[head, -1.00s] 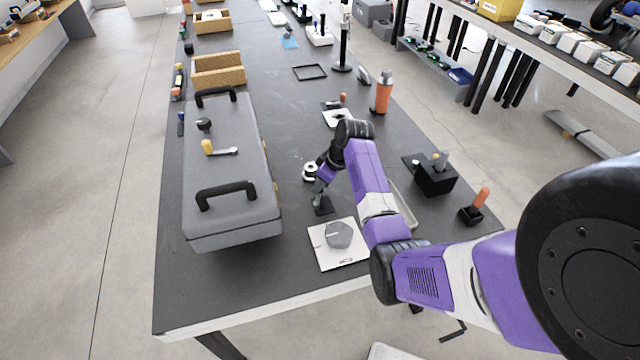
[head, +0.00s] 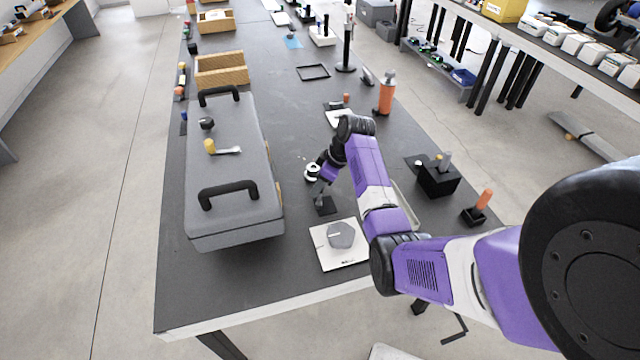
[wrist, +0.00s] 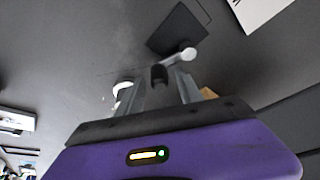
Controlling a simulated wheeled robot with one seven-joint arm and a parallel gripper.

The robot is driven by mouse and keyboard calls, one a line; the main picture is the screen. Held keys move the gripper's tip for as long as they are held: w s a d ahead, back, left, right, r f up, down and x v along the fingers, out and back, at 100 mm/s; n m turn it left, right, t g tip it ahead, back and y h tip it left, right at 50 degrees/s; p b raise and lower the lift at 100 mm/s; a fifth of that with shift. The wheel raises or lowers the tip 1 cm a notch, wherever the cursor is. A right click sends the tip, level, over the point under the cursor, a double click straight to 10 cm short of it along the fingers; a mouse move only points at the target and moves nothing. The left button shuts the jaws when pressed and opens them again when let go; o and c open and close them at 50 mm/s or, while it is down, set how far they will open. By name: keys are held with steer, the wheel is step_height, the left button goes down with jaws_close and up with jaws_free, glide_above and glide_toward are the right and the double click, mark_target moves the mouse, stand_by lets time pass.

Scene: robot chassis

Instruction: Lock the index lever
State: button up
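A small lever (wrist: 178,57) shows in the wrist view, with a pale round knob at one end and a dark stub at the other. It sits by a dark square plate (wrist: 172,27), which also shows in the head view (head: 325,206) on the table. I take this to be the index lever; its markings are too small to read. My gripper (wrist: 160,78) is open, with its two grey fingers apart and the dark stub appearing between them. I cannot tell whether they touch it.
A white plate with a grey hexagonal block (head: 341,235) lies just in front of my gripper. A large grey case (head: 235,170) stands to the left. A black box with levers (head: 438,178) and an orange-handled lever (head: 477,207) stand to the right.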

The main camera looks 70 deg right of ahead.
steer(key=v, duration=0.8)
steer(key=shift+b, duration=0.3)
steer(key=shift+f, duration=0.15)
stand_by(0.3)
